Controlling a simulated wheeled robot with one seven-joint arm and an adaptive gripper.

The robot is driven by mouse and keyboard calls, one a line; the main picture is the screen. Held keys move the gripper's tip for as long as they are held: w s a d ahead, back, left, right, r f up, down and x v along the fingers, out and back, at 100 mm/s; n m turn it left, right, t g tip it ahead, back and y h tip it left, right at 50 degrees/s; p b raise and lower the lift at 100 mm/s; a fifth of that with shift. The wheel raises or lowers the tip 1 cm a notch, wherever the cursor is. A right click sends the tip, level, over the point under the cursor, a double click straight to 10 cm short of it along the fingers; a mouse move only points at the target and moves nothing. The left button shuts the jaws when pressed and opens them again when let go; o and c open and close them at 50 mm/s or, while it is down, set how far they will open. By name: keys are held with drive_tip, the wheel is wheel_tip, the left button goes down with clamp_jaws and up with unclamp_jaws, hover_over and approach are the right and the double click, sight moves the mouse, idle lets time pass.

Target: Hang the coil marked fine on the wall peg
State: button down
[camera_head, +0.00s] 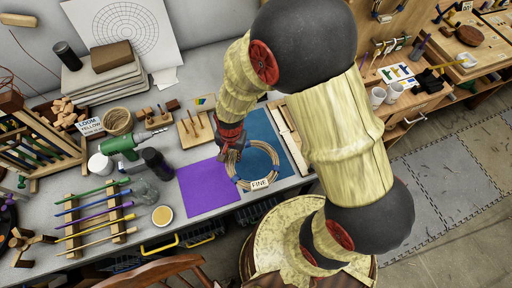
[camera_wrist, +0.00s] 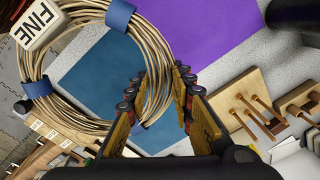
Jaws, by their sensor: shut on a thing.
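The coil marked fine (camera_head: 258,163) is a ring of tan cane with blue bands and a white FINE tag (camera_head: 259,184). In the head view it shows over the blue mat (camera_head: 262,131). My gripper (camera_head: 232,152) is at its upper left side. In the wrist view the coil (camera_wrist: 148,50) runs down between the two fingers of my gripper (camera_wrist: 160,100), which is shut on the strands. The tag (camera_wrist: 38,27) shows on the far side of the ring. Its height above the mat is hard to tell. I cannot make out the wall peg for certain.
A purple mat (camera_head: 207,188) lies left of the blue mat. A wooden block with upright pegs (camera_head: 196,131) stands behind it. A green tool (camera_head: 124,143), jars and a rack of coloured rods (camera_head: 97,213) fill the left. A wooden bench (camera_head: 415,95) is at the right.

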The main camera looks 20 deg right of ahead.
drive_tip(key=shift+w, duration=0.1)
drive_tip(key=w+d+f, duration=0.2)
drive_tip(key=w+f, duration=0.1)
drive_tip(key=w, duration=0.1)
drive_tip(key=w+d+f, duration=0.1)
drive_tip(key=w+f, duration=0.2)
drive_tip(key=w+d+f+b, duration=0.1)
drive_tip(key=w+d+f, duration=0.1)
drive_tip(key=w, duration=0.2)
drive_tip(key=shift+w+d+f, duration=0.3)
drive_tip(key=shift+d+f, duration=0.05)
drive_tip(key=shift+f, duration=0.05)
drive_tip(key=shift+w+d+f, duration=0.1)
drive_tip(key=shift+w+f, duration=0.15)
drive_tip(key=shift+f, duration=0.7)
drive_tip(key=shift+w+d+f, duration=0.1)
drive_tip(key=shift+w+f, duration=0.1)
drive_tip(key=shift+f, duration=0.75)
drive_tip(key=shift+f, duration=0.1)
drive_tip(key=c, duration=1.6)
unclamp_jaws()
drive_tip(key=shift+o, duration=0.2)
